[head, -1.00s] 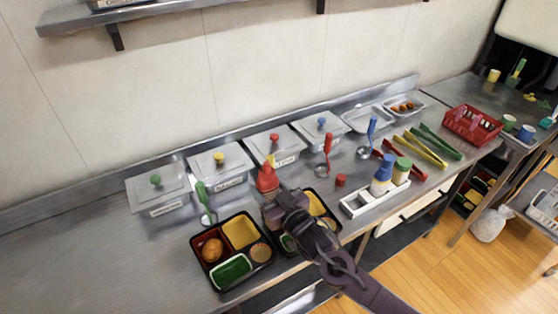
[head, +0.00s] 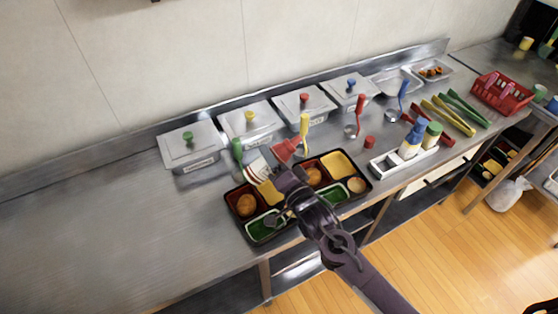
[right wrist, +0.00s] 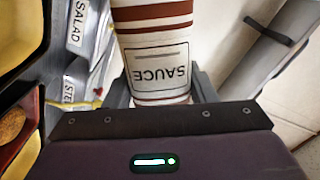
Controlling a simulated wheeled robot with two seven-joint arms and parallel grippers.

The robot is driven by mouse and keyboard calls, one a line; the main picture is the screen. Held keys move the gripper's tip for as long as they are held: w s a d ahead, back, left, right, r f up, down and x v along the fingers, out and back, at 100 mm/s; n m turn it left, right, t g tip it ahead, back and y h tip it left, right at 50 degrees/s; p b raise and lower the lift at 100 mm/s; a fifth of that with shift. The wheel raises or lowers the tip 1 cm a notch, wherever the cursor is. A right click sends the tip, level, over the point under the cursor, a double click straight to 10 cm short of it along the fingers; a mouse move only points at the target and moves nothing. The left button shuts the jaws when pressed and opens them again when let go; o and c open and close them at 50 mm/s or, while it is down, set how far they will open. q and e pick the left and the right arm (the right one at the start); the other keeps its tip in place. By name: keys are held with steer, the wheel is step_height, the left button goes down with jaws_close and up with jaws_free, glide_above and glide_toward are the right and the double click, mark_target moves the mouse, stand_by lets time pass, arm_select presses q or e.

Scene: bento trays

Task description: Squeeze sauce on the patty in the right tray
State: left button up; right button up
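My right gripper (head: 284,180) is shut on a white sauce bottle (head: 257,169) with red stripes and a red cap (head: 286,150). The bottle is tilted sideways above the back edges of the trays; its SAUCE label (right wrist: 158,70) shows upside down in the right wrist view. The right tray (head: 362,199) is black with red, yellow and green compartments. Its brown patty (head: 313,177) lies in the left back compartment, just right of my gripper. I cannot make out sauce on it. My left gripper is out of view.
The left tray (head: 231,208), with another patty (head: 246,204), stands beside it, partly hidden by my gripper. Lidded bins (head: 192,147) line the wall. Ladles, tongs (head: 448,117) and a white bottle rack (head: 384,169) stand to the right. The counter's left is clear.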

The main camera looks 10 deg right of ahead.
mark_target(288, 158)
steer(key=d+m+b, duration=0.1)
steer(key=m, duration=0.1)
steer(key=w+d+f+m, duration=0.1)
steer(key=m, duration=0.2)
steer(key=d+m+b, duration=0.1)
steer(key=m, duration=0.2)
steer(key=shift+w+d+f+t+h+b, duration=0.15)
steer(key=shift+d+f+t+h+b, duration=0.15)
steer(key=shift+d+h+b, duration=0.1)
steer(key=shift+w+d+f+m, duration=0.1)
steer(key=shift+d+f+m, duration=0.15)
steer(key=shift+f+m, duration=0.55)
steer(key=shift+w+d+f+m, duration=0.15)
steer(key=shift+d+f+m, duration=0.1)
steer(key=shift+m, duration=1)
steer(key=shift+w+d+f+m, duration=0.1)
steer(key=shift+d+f+m, duration=0.15)
steer(key=shift+f+m, duration=0.55)
steer(key=shift+r+m+p, duration=0.25)
steer(key=shift+r+p, duration=0.1)
steer(key=shift+c, duration=0.3)
steer(key=shift+c, duration=1.3)
steer(key=shift+w+a, duration=0.1)
steer(key=shift+w, duration=0.25)
steer(key=shift+c, duration=0.3)
